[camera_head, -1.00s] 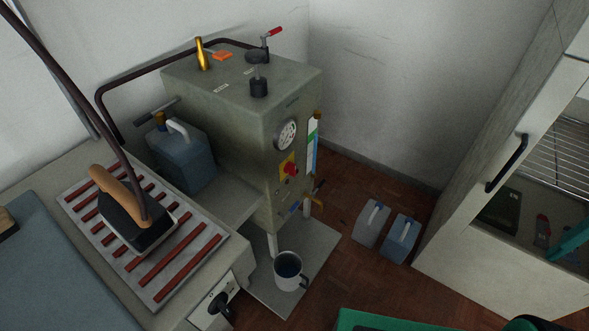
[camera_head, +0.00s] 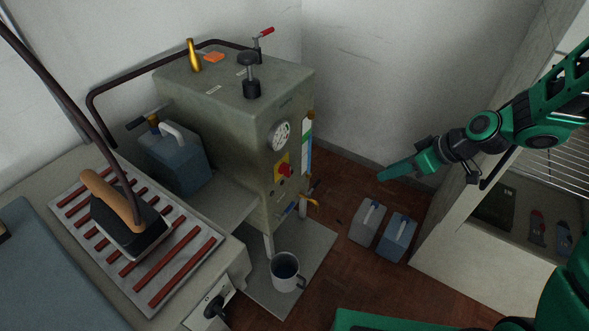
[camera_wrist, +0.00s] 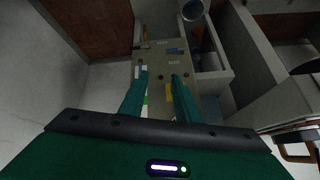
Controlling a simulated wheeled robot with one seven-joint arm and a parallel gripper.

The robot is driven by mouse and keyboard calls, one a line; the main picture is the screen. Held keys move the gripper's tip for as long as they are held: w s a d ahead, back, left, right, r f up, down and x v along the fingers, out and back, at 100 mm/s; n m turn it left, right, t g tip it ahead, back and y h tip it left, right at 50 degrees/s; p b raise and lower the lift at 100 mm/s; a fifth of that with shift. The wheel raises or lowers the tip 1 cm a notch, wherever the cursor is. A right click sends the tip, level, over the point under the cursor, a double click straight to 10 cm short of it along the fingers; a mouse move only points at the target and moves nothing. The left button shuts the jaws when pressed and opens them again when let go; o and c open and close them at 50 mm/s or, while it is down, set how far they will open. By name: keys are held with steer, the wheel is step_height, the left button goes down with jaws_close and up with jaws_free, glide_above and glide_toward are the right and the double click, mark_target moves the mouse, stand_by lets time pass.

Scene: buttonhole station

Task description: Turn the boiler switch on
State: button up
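The boiler (camera_head: 235,120) is a grey-green metal box at the centre of the head view. Its switch (camera_head: 285,170) is a red knob on a yellow plate on the front face, below the round gauge (camera_head: 280,135). My gripper (camera_head: 381,177) is right of the boiler front, pointing left at it, with a clear gap between. In the wrist view, my gripper (camera_wrist: 159,76) shows two green fingers spread apart with nothing held. The boiler front (camera_wrist: 157,60) lies beyond them. The yellow switch plate (camera_wrist: 168,92) is partly hidden by the right finger.
An enamel mug (camera_head: 286,272) stands under the boiler. Two jugs (camera_head: 367,222) (camera_head: 397,237) stand on the floor below my arm. A cabinet (camera_head: 460,245) is at the right. An iron (camera_head: 122,220) rests on a slatted stand at the left. The space before the switch is clear.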

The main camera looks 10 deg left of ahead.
mark_target(290, 168)
steer(key=w+a+f+n+y, duration=0.1)
steer(key=a+f, duration=0.3)
steer(key=a, duration=0.5)
steer(key=w+a+f+n+t+y, duration=0.1)
steer(key=w+a+f+y, duration=0.2)
steer(key=a, duration=0.7)
steer(key=w+a+f+n+t+y, duration=0.1)
steer(key=w+a+f, duration=0.2)
steer(key=a+f, duration=0.3)
steer(key=shift+w+a+y, duration=0.1)
steer(key=shift+a+y, duration=0.3)
steer(key=shift+a, duration=1.35)
steer(key=shift+r, duration=0.1)
jaws_close()
